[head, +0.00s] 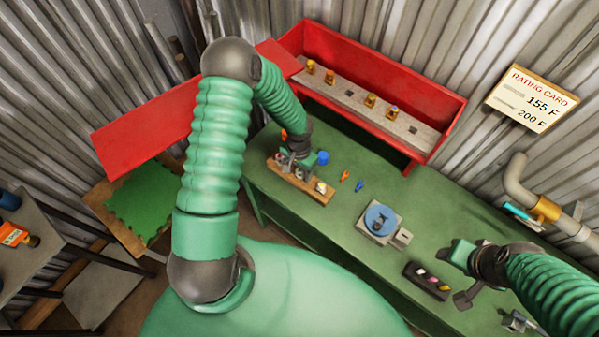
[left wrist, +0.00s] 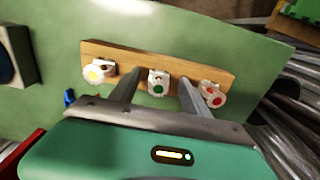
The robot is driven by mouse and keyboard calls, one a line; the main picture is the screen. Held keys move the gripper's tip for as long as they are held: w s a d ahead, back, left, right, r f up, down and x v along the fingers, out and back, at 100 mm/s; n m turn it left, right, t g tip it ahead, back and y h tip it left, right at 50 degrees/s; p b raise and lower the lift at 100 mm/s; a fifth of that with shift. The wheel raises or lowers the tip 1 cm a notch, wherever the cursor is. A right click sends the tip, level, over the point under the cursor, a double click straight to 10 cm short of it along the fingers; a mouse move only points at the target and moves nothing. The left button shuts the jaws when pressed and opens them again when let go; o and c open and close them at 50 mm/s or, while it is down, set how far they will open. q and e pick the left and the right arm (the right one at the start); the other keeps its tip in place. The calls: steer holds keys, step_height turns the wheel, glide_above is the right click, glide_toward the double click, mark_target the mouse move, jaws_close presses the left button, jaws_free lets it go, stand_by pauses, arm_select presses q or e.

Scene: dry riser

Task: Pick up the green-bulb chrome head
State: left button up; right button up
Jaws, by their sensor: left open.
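The green-bulb chrome head (left wrist: 158,84) stands in the middle of a wooden strip (left wrist: 180,66) in the left wrist view. In the head view my left gripper (head: 299,160) is over the strip (head: 311,190) and hides the green bulb. My right gripper (head: 462,272) is at the right; its jaw state is unclear.
A blue cylinder (head: 322,157) stands close beside my left gripper. A fixture with a blue disc (head: 381,219) and a black tray (head: 427,281) are farther right. A red trough (head: 440,88) holds several brass heads at the back. The green bench (head: 470,215) has free room between them.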

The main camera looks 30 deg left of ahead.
arm_select(q)
steer(key=shift+w+d+f, duration=0.1)
steer(key=shift+f, duration=0.05)
steer(key=shift+w, duration=0.1)
steer(key=c, duration=0.3)
jaws_close()
